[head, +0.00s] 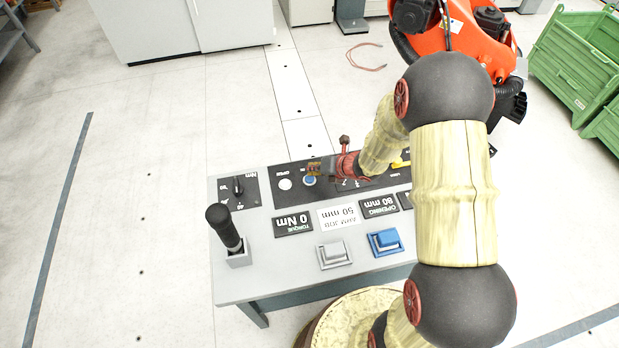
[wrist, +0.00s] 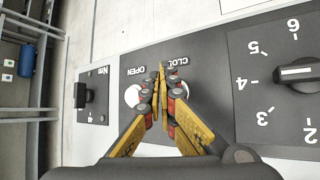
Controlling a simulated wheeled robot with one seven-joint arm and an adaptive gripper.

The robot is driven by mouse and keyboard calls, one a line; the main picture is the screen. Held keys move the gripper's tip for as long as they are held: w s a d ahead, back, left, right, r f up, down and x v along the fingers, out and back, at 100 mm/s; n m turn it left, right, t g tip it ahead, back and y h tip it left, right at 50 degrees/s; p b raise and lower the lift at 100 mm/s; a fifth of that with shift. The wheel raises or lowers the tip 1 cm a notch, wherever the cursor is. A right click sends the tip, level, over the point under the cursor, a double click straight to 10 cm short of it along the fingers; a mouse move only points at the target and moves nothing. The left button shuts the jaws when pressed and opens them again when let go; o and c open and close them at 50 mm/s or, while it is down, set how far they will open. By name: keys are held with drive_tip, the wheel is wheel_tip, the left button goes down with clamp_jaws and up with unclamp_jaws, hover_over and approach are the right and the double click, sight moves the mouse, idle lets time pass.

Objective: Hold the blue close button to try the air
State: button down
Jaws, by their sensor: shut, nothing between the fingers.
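The blue close button (head: 310,181) is a small round button on the black strip of the console, right of the white open button (head: 285,184) in the head view. My gripper (head: 313,167) is shut and empty, with its fingertips right beside or over the blue button. In the wrist view my fingertips (wrist: 157,73) meet by the "CLOSE" lettering and hide the blue button. The white button (wrist: 132,95) shows partly, left of the fingers, by the "OPEN" lettering. Whether the fingertips touch the blue button I cannot tell.
The grey console (head: 260,275) carries a black lever (head: 223,228), a white pedal-like switch (head: 334,254), a blue one (head: 385,241) and displays. A numbered dial (wrist: 297,74) lies right in the wrist view. An orange robot (head: 465,35) and green crates (head: 570,65) stand behind.

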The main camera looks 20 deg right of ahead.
sight(312, 177)
drive_tip(key=shift+f, duration=0.1)
drive_tip(key=shift+f+b, duration=0.35)
drive_tip(key=shift+f+b, duration=0.4)
drive_tip(key=shift+f, duration=0.1)
idle(1.6)
drive_tip(key=shift+r, duration=0.1)
idle(0.9)
drive_tip(key=shift+r+p, duration=0.8)
drive_tip(key=shift+r, duration=0.05)
drive_tip(key=shift+r, duration=0.1)
wheel_tip(312, 177, up, 5)
drive_tip(key=p, duration=0.4)
